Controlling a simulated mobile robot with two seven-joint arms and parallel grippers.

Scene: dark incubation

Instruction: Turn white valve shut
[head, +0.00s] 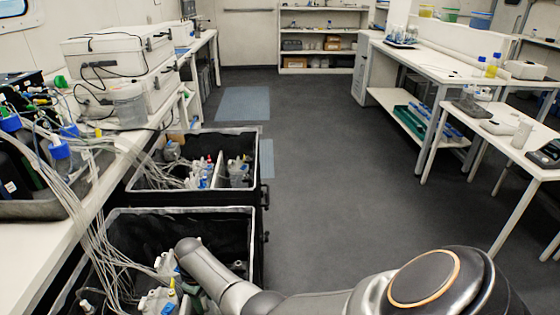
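My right arm comes in from the lower right and reaches left into the nearer black crate (185,212). My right gripper (180,272) is low in that crate, among white fittings and tubing. The wrist mostly covers its fingers, so I cannot tell whether they are open or shut. A white fitting (165,263) sits just left of the wrist, and another white part with a yellow piece (158,300) is below it. I cannot tell which of these is the white valve, or whether the gripper touches it. My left gripper is not in view.
A second black crate (195,195) with bottles and fittings stands behind. Clear tubes run from blue-capped bottles (59,150) on the left bench (25,248) into the crates. White cases (112,52) sit on that bench. The dark floor (335,190) is open; tables stand right.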

